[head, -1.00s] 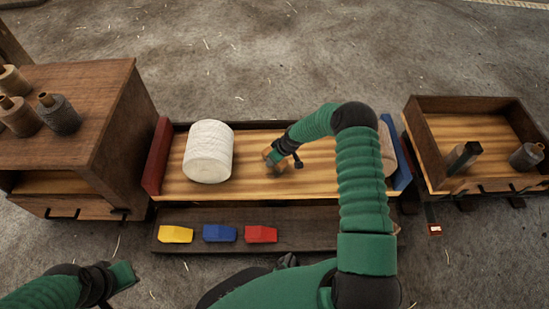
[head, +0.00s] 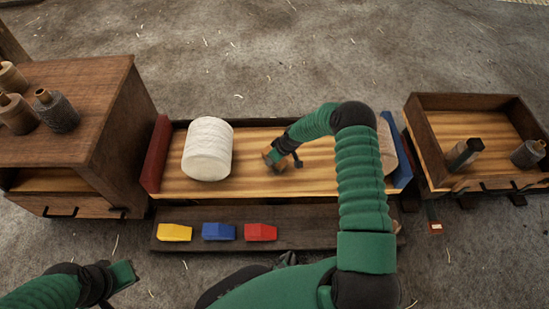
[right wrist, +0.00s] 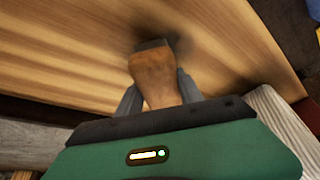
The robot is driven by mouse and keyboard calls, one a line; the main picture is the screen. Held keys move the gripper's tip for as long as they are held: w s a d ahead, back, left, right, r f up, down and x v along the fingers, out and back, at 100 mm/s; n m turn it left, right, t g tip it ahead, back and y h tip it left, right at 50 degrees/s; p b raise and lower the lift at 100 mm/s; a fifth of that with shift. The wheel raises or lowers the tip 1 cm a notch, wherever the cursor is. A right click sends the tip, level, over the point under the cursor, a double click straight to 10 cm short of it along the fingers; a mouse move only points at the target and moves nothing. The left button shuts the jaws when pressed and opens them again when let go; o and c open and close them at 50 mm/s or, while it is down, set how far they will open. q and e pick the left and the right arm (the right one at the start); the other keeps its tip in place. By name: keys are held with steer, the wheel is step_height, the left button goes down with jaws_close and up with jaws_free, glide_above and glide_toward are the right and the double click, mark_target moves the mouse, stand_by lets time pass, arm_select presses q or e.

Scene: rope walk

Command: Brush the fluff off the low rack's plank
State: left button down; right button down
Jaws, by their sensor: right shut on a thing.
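The low rack's plank (head: 248,185) is a pale striped board between a red end (head: 157,155) and a blue end (head: 402,165). My right gripper (head: 281,155) is low over its middle, shut on a brush (head: 268,153). In the right wrist view the brush's wooden handle (right wrist: 154,78) sits between the fingers, its dark head (right wrist: 152,44) at the plank; I cannot tell whether it touches. I make out no clear fluff; my arm hides part of the plank. My left gripper (head: 122,275) is at the lower left, away from the rack; its jaws are unclear.
A white spool (head: 208,149) stands on the plank's left; a beige one (head: 387,150) is partly behind my arm. Yellow, blue and red blocks (head: 219,231) lie on the front board. A cabinet (head: 110,110) stands left, an open tray (head: 470,101) right.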

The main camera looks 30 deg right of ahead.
steer(key=shift+f+b, duration=0.35)
steer(key=shift+f, duration=0.25)
